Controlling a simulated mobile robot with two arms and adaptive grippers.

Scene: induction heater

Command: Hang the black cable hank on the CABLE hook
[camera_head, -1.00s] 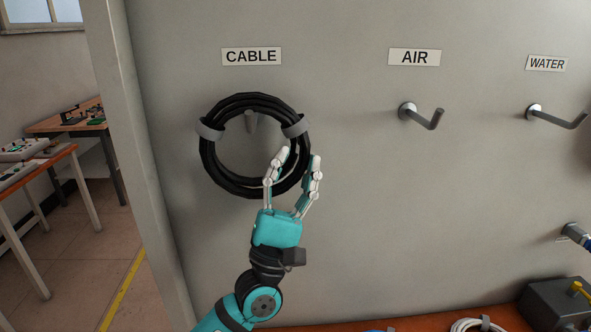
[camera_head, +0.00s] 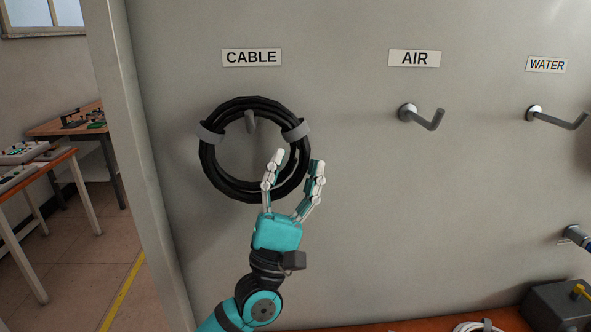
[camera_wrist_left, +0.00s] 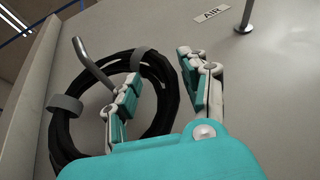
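The black cable hank (camera_head: 207,165), a ring with two grey ties, is upright against the wall panel below the CABLE label (camera_head: 251,57). The CABLE hook (camera_head: 250,122) shows inside the ring near its top. In the left wrist view the hook (camera_wrist_left: 92,62) angles out through the ring and its tip crosses past the hank (camera_wrist_left: 60,135). My left gripper (camera_head: 296,162) is open at the ring's lower right, one finger in front of the ring's inside and one outside it. In the left wrist view the gripper (camera_wrist_left: 155,78) has its fingers spread, with cable showing between them. My right gripper is out of view.
The AIR hook (camera_head: 422,117) and WATER hook (camera_head: 556,117) are empty to the right. A grey box (camera_head: 555,308) and a pale coil (camera_head: 478,326) are at the bottom right. The panel between the hooks is clear. Workbenches (camera_head: 40,172) stand at the left.

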